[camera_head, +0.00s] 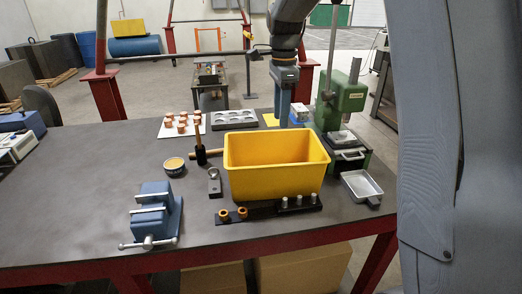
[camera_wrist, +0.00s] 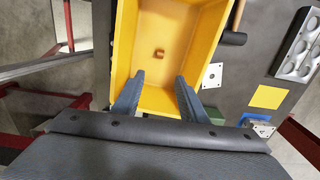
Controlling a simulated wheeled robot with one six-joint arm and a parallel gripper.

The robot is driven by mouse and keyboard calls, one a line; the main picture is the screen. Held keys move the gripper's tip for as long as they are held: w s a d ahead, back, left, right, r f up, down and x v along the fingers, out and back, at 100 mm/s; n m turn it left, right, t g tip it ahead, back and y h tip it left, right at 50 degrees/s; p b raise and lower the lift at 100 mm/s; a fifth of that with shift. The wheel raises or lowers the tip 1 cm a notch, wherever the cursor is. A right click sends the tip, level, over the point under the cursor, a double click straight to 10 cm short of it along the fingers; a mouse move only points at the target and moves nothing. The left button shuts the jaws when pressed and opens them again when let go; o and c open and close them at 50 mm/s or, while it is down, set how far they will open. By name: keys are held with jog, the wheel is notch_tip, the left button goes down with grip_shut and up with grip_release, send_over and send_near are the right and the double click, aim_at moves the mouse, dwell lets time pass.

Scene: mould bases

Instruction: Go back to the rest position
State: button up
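My gripper (camera_wrist: 157,92) is open in the wrist view, its two dark fingers apart with nothing between them. It points at the yellow bin (camera_wrist: 125,45), over the bin's near end in that view. A small copper-coloured piece (camera_wrist: 159,52) lies on the bin floor, beyond the fingertips. In the head view my gripper (camera_head: 284,115) hangs from the arm at the far side of the yellow bin (camera_head: 275,182). The bin's inside floor is hidden there.
A green press (camera_head: 342,100) stands right of my gripper, with a metal tray (camera_head: 361,184) in front. A blue vise (camera_head: 153,213), a mallet (camera_head: 200,150), a white board with copper-coloured pieces (camera_head: 170,131) and a grey mould plate (camera_head: 234,119) occupy the table.

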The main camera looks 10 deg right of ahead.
jog(key=s+f+n+b, duration=0.2)
jog(key=s+f+n, duration=0.6)
jog(key=s, duration=0.4)
jog(key=s+f+n+t+b, duration=0.1)
jog(key=s+f+n+b, duration=0.1)
jog(key=s+f+n, duration=0.6)
jog(key=s+n, duration=0.1)
jog(key=s, duration=0.3)
jog(key=shift+s+f+n, duration=0.3)
jog(key=shift+s+n, duration=0.1)
